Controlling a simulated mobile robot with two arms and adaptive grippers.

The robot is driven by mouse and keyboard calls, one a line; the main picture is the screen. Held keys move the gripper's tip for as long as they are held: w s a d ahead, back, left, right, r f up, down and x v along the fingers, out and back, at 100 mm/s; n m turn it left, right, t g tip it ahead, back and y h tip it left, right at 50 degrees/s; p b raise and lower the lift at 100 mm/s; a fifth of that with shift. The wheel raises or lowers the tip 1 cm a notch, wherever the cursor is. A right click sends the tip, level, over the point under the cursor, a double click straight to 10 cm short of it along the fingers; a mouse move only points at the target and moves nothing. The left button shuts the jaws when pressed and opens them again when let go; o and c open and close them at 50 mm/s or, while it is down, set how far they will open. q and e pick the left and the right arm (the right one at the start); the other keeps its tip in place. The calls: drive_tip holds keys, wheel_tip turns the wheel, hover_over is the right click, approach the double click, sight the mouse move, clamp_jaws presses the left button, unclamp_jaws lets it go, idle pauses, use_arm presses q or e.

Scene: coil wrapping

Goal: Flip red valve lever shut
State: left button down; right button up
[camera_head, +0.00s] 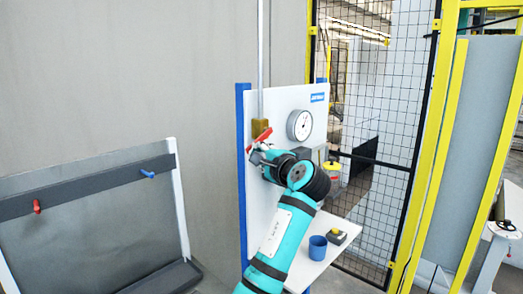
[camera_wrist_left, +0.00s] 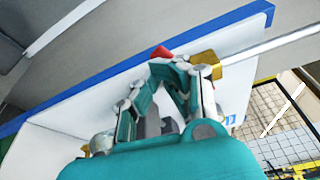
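The red valve lever (camera_head: 259,138) sits on the brass valve (camera_head: 260,128) on the upright white panel. In the head view it slants, its right end higher than its left. My left gripper (camera_head: 258,156) is at the panel just below the lever. In the left wrist view the tips of my left gripper (camera_wrist_left: 173,66) come together and look shut. A short piece of the red lever (camera_wrist_left: 160,52) shows just beyond them, beside the brass valve (camera_wrist_left: 204,62). Whether the fingers touch the lever is hidden. My right gripper is in neither view.
A round gauge (camera_head: 300,125) is on the panel right of the valve. A vertical pipe (camera_head: 260,45) rises above it. A blue cup (camera_head: 317,248) and a small box with a button (camera_head: 337,237) stand on the shelf below. A mesh fence (camera_head: 385,110) stands behind.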

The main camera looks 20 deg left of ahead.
use_arm(q)
drive_tip(key=shift+s+a+r+m+g+p, duration=0.1)
drive_tip(key=shift+s+r+m+g+p, duration=0.2)
drive_tip(key=shift+r+m+p, duration=0.65)
drive_tip(key=shift+f+p, duration=0.3)
drive_tip(key=shift+p, duration=0.05)
drive_tip(key=shift+r+m+h+p, duration=0.2)
drive_tip(key=shift+m+h+p, duration=0.1)
drive_tip(key=shift+p, duration=0.4)
idle(0.3)
idle(3.1)
